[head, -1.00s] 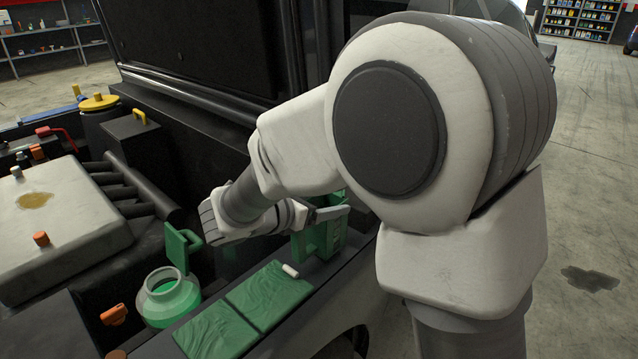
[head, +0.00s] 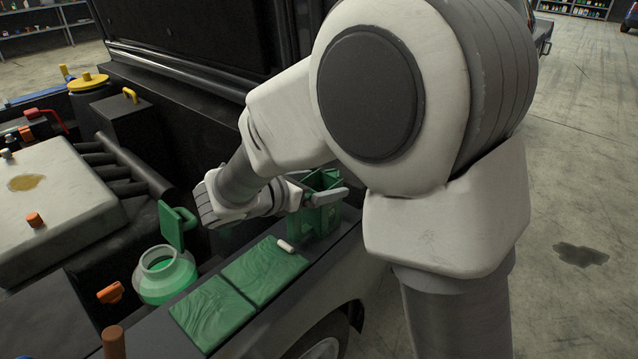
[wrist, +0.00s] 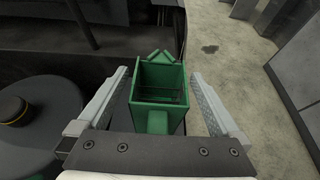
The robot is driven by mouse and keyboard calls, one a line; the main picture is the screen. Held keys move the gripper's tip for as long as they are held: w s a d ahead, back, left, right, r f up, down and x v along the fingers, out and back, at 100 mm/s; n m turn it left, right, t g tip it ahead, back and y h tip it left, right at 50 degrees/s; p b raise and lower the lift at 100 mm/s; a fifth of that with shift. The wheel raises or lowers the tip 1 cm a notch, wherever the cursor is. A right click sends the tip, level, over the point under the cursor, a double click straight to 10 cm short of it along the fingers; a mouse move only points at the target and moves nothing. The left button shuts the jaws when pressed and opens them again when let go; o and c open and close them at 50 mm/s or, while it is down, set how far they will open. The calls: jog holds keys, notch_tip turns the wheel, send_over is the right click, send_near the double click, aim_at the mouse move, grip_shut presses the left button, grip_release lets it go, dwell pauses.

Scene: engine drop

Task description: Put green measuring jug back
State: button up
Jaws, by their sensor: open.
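The green measuring jug (head: 322,218) stands upright on the dark ledge at the car's edge, just past the green mat. In the wrist view the open-topped, box-shaped jug (wrist: 158,78) lies between the two fingers, with its spout on the far side and its handle toward me. My gripper (wrist: 160,82) is open, with one finger on each side of the jug. A gap shows at the right finger; I cannot tell whether the left finger touches. In the head view my gripper (head: 325,190) is at the jug's upper part, and a finger hides some of it.
A green mat (head: 245,290) with a small white cylinder (head: 285,246) lies on the ledge in front of the jug. A round green-filled reservoir (head: 165,277) with a raised green cap (head: 172,226) stands left, beside the engine block (head: 60,205). Open floor lies right.

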jog(key=shift+f, duration=0.2)
jog(key=p+v, duration=0.4)
jog(key=v, duration=1.4)
jog(key=s+d+r+m+g+y, duration=0.15)
jog(key=s+d+m+y, duration=0.4)
jog(key=d+m, duration=0.65)
jog(key=s+d+m+g+y, duration=0.35)
jog(key=s+d+m, duration=0.45)
jog(key=m, duration=0.6)
notch_tip(320, 180, up, 13)
jog(key=d+m+t+p, duration=0.1)
jog(key=p, duration=1.2)
jog(key=shift+w+r+y, duration=0.2)
jog(key=shift+w+y, duration=0.05)
jog(key=shift+y, duration=0.05)
jog(key=shift+d, duration=0.15)
